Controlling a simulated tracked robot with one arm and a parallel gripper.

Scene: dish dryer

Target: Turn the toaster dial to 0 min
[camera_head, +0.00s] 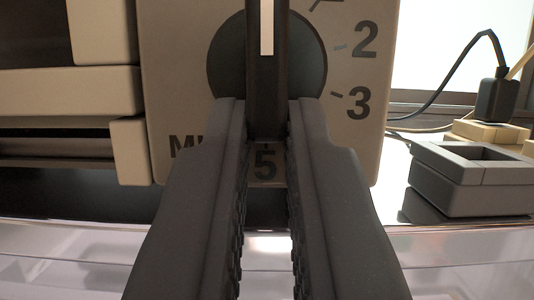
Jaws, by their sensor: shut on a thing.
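The toaster (165,70) fills the upper left and middle, with its beige control panel facing me. The round black dial (230,56) is on this panel. It has a raised vertical grip bar with a white pointer stripe (267,25), which stands upright and runs up out of the picture. The numbers 2 and 3 show right of the dial and 5 below it; 0 is not in view. My gripper (268,115) reaches up from below. Its two fingers are shut on the lower part of the dial's grip bar, one on each side.
A grey block-like holder (474,180) stands at the right. A black plug with a cable (496,98) is behind it, near a bright window. A clear, shiny surface (440,260) lies in front, below the toaster.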

